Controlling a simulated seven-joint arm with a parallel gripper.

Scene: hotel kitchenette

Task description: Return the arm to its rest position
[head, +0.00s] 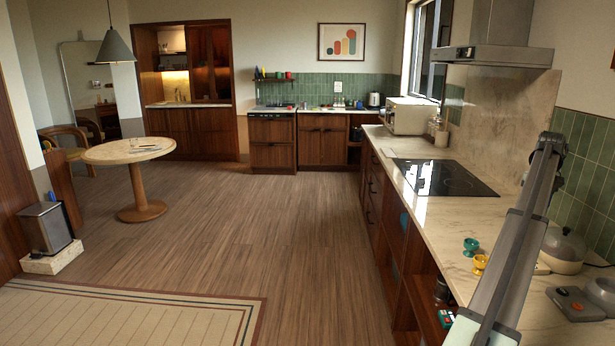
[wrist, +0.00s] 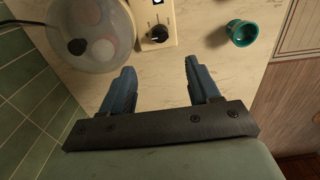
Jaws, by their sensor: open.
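My arm (head: 520,235) reaches up across the right side of the head view, over the counter. My gripper (wrist: 160,66) shows in the wrist view, with two blue fingers wide apart and nothing between them. Below the fingers is the bare pale counter. The gripper's fingers cannot be made out in the head view.
A domed-lid appliance (head: 563,250) stands on the counter near the tiled wall; its clear lid (wrist: 92,30) and dial panel (wrist: 158,28) lie beyond the fingers. A teal cup (head: 470,247) and a yellow cup (head: 480,264) stand near the counter's front edge. The floor is open.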

